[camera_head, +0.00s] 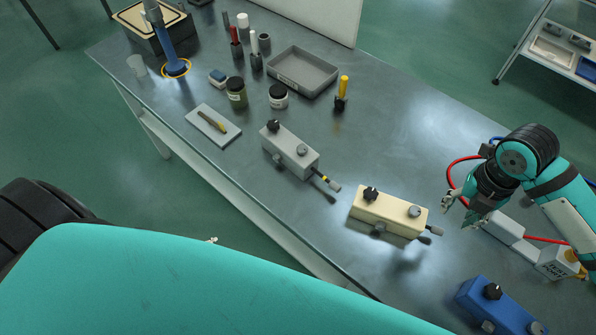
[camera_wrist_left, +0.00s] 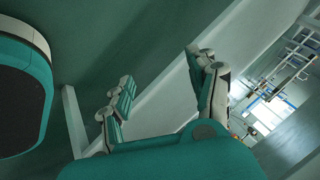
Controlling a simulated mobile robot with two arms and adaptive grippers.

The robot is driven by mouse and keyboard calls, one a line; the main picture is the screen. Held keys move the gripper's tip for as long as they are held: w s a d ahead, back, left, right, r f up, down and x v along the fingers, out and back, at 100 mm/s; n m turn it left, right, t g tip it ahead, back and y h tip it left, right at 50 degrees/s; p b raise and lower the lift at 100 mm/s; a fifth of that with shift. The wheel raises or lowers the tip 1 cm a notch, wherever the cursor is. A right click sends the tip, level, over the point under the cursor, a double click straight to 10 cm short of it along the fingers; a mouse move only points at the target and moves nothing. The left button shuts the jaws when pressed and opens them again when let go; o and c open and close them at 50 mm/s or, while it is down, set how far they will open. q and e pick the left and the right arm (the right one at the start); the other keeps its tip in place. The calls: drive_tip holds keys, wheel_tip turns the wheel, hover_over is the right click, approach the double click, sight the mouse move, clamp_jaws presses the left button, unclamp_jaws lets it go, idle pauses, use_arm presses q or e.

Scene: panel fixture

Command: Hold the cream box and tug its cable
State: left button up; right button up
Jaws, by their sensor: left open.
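The cream box (camera_head: 385,212) sits on the metal bench with a black knob and a grey knob on top. A short dark cable end (camera_head: 432,232) sticks out at its right end. My right gripper (camera_head: 461,208) is above the bench, just right of the cream box and apart from it; its fingers look spread and empty. My left gripper (camera_wrist_left: 160,80) is open and empty in the left wrist view, over the floor by the bench side. In the head view my teal arm hides nearly all of it.
A grey box (camera_head: 290,150) and a blue box (camera_head: 492,308) flank the cream one on the bench (camera_head: 235,185). A white block (camera_head: 503,228) with a red cable and a test port (camera_head: 557,262) lie under my right arm. A tray (camera_head: 302,72), jars and tools stand further back.

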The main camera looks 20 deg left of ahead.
use_arm(q)
drive_tip(key=w+a+r+m+t, duration=0.5)
drive_tip(key=w+a+r, duration=0.3)
drive_tip(key=w+r, duration=0.25)
drive_tip(key=w+a+r+m+t+h, duration=0.25)
drive_tip(key=r+m, duration=0.35)
drive_tip(key=r, duration=0.3)
drive_tip(key=w+a+r+m+t+h, duration=0.1)
drive_tip(key=w+a+r+m+h, duration=0.25)
drive_tip(key=r, duration=0.55)
drive_tip(key=w+a+r+m+t+h, duration=0.1)
drive_tip(key=w+r+m+t+h, duration=0.15)
drive_tip(key=r+m, duration=0.55)
drive_tip(key=d+r+m+g+h, duration=0.2)
drive_tip(key=d+r+m+h, duration=0.1)
drive_tip(key=r+m+h, duration=0.15)
drive_tip(key=m+g+h, duration=0.6)
drive_tip(key=m+g, duration=0.8)
drive_tip(key=m, duration=0.4)
approach(371, 193)
drive_tip(key=d, duration=0.3)
drive_tip(key=w+d, duration=0.1)
drive_tip(key=d, duration=0.6)
drive_tip(key=shift+w, duration=0.25)
